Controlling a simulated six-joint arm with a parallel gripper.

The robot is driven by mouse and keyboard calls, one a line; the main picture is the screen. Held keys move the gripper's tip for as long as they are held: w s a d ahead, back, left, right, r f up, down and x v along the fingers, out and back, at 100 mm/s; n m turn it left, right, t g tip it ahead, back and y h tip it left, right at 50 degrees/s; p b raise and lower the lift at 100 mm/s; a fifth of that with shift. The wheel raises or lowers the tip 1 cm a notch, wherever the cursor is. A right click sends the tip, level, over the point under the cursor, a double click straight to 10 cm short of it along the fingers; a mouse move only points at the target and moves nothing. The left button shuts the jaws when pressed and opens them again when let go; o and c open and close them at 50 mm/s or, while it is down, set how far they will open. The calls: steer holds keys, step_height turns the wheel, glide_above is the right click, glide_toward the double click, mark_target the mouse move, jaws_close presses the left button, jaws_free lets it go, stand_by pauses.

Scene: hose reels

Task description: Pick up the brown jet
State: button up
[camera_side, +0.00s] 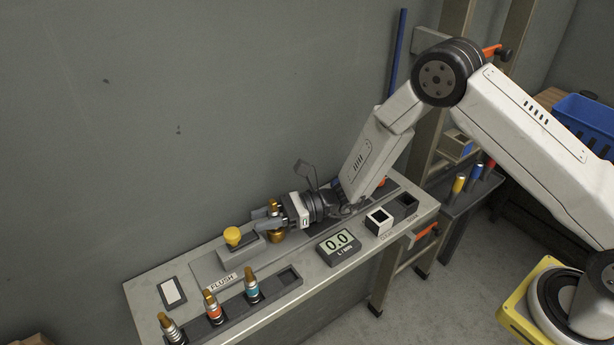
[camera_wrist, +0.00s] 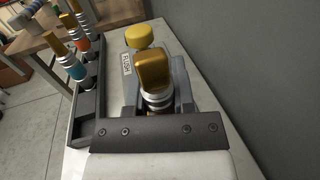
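A jet with a brass-brown nozzle (camera_side: 277,237) stands upright on the bench beside the yellow-knobbed block; I take it to be the brown jet. In the wrist view its brown tip (camera_wrist: 152,70) sits in the middle, with a silver ringed collar below. My gripper (camera_side: 266,217) reaches in low from the right, with its fingers on either side of this jet. Grey finger shapes flank the jet in the wrist view too. Whether they press on it or leave a gap is not clear. The fingers hide the jet's middle in the side view.
A dark rack (camera_side: 235,305) along the front edge holds jets with silver, orange (camera_side: 212,306) and teal (camera_side: 252,285) bands; its right slot is empty. A yellow knob (camera_side: 232,236) stands left of my gripper. A display reading 0.0 (camera_side: 338,244) sits to the right. The wall is close behind.

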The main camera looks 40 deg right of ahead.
jaws_close()
steer(key=shift+r, duration=0.2)
steer(key=shift+r, duration=0.85)
steer(key=s+d+r, duration=0.2)
steer(key=s+r, duration=0.3)
steer(key=s, duration=0.1)
steer(key=s+d+r, duration=0.3)
steer(key=s+r, duration=0.3)
steer(key=shift+s+d, duration=0.35)
steer(key=shift+s, duration=0.05)
